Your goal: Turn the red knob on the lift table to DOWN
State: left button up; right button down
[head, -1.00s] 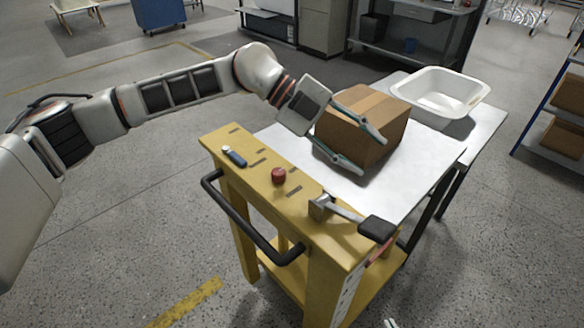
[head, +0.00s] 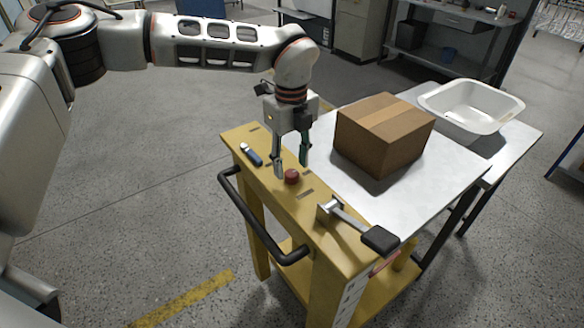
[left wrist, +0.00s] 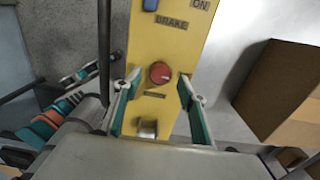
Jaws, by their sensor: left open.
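The red knob (head: 292,176) sits on the yellow top panel of the lift table (head: 320,232). My left gripper (head: 291,173) points down just above and behind the knob, with its fingers apart and nothing between them. In the left wrist view the knob (left wrist: 160,72) lies ahead of the two open fingertips, roughly midway between them. A label beside the knob reads BRAKE; a smaller label below it is too small to read. I cannot tell how the knob is turned. My right gripper is not in view.
A blue-and-white switch (head: 251,154) is left of the knob, and a lever with a black pedal-like end (head: 380,239) is to the right. A black handle bar (head: 250,215) runs along the front. A cardboard box (head: 384,135) and a white basin (head: 471,107) stand behind.

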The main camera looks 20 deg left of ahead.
aim_at(292, 176)
pick_arm(q)
jog(key=shift+f, duration=1.35)
jog(key=c, duration=1.1)
